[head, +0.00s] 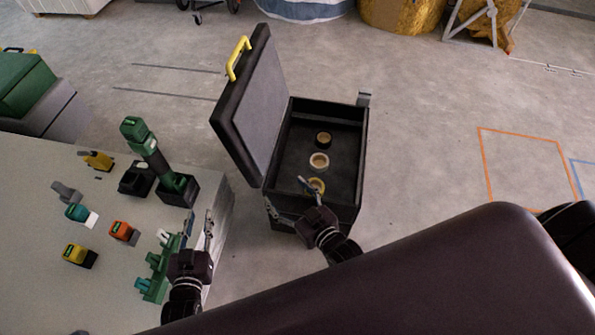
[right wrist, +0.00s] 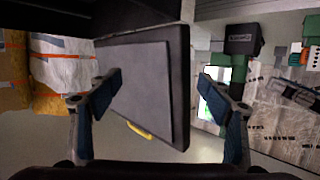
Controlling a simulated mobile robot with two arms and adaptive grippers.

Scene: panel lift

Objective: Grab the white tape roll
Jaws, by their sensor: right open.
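My right gripper (head: 289,200) is open and empty at the near left of the case, with one finger overlapping the yellow roll in the head view. It also shows open in the right wrist view (right wrist: 161,95), facing the raised lid (right wrist: 140,85); no roll shows there. My left gripper (head: 198,227) is open beside the table, its fingers apart.
The case's lid (head: 252,105) stands up on the left with a yellow handle (head: 238,58). A light table (head: 40,200) at left holds a green upright device (head: 150,155) and several small coloured blocks. The floor right of the case is clear.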

